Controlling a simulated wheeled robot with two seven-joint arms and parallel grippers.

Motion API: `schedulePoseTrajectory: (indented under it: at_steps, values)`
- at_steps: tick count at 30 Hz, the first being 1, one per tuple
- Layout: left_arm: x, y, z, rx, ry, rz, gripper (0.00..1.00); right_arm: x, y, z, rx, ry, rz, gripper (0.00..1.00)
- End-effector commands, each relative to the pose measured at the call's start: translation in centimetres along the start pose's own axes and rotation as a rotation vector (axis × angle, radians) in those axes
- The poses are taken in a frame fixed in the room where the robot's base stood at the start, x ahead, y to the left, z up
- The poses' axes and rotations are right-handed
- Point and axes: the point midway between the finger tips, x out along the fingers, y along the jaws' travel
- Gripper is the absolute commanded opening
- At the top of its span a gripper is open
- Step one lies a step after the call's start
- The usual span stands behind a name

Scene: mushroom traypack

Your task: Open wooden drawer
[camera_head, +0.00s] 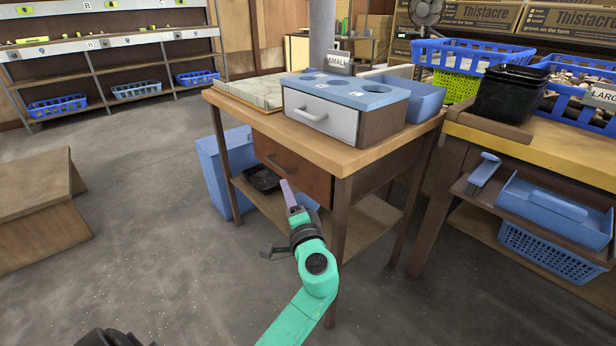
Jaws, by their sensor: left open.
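The wooden drawer (305,178) is a brown front with a dark bar handle, set under the top of the middle workbench (330,158). Its front looks flush with the bench, so it appears shut. My left gripper (277,218), on a teal arm, is open and empty in front of the drawer. It is below the handle in the picture, and its purple finger points up toward the drawer front. I cannot tell the exact gap between finger and drawer.
A blue-topped box with a grey drawer (320,115) and a SMALL sign stands on the bench. A blue bin (215,180) stands beside the bench's left legs. A black tray (262,180) lies on the lower shelf. A second workbench (540,152) is at right.

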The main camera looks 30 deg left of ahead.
Motion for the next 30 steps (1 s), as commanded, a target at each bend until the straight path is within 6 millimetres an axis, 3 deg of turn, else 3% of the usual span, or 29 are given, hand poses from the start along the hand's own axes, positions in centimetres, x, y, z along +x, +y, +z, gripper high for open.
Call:
schedulePoseTrajectory:
  at_steps: [15, 20, 27, 30]
  values:
    - [12.3, 0.1, -0.1, 0.002, 0.001, 0.003, 0.42, 0.9, -0.7, 1.0, 0.028, 0.122, -0.029, 0.50]
    - [13.9, 0.0, -0.1, 0.001, 0.002, 0.005, 0.42, 1.1, -0.7, 1.2, 0.030, 0.128, -0.029, 0.50]
    - [14.0, 0.0, -0.1, 0.002, 0.003, 0.006, 0.42, 1.1, -0.7, 1.2, 0.030, 0.128, -0.029, 0.50]
    - [14.0, 0.0, -0.1, 0.002, 0.003, 0.006, 0.04, 1.1, -0.7, 1.1, 0.030, 0.128, -0.029, 0.50]
